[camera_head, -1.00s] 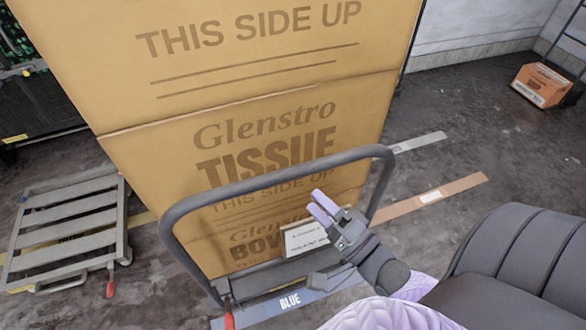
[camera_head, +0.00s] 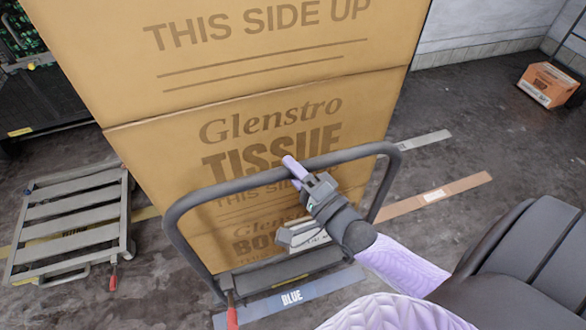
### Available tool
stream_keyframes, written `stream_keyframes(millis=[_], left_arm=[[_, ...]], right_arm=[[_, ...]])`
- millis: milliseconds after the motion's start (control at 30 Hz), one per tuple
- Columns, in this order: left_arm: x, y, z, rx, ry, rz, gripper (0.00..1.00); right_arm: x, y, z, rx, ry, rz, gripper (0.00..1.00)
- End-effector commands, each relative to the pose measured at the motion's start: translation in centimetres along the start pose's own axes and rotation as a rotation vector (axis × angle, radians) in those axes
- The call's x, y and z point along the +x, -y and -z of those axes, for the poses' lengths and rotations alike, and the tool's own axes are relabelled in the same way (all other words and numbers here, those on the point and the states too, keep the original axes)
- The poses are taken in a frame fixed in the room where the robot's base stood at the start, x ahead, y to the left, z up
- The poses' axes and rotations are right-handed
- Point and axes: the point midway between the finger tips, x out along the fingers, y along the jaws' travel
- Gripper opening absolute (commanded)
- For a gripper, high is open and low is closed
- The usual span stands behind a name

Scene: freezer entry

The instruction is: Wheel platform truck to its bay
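The platform truck's dark tubular handle (camera_head: 352,156) stands upright in the middle, in front of a tall load of brown cartons (camera_head: 262,122) marked Glenstro Tissue. A strip of the truck's grey deck (camera_head: 262,276) shows below the load. A blue floor strip lettered BLUE (camera_head: 330,285) lies at its near edge. My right gripper (camera_head: 292,172) is at the handle's top bar, with one purple finger above the bar and the other below. Whether the fingers press on the bar cannot be told. My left gripper is out of view.
Another slatted platform truck (camera_head: 72,212) lies left, by a yellow floor strip (camera_head: 145,214). An orange-brown strip (camera_head: 455,188) and a grey strip (camera_head: 428,139) mark the floor at right. A small orange carton (camera_head: 547,84) sits far right. Dark floor between is clear.

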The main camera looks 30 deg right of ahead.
Motion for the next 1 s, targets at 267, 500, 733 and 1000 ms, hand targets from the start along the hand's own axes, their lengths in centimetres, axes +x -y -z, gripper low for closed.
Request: stream_keyframes(millis=[267, 500, 733, 1000], left_arm=[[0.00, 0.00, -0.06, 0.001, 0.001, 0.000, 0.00], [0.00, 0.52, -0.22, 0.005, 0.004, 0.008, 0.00], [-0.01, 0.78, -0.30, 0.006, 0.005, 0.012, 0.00], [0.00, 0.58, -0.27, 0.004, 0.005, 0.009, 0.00]], right_arm=[[-0.03, -0.04, -0.01, 0.000, 0.000, -0.001, 0.00], [-0.04, -0.05, -0.01, 0.000, 0.000, -0.002, 0.00], [-0.05, -0.06, -0.01, 0.000, 0.000, -0.002, 0.00], [-0.05, -0.08, -0.01, 0.000, 0.000, -0.002, 0.00]])
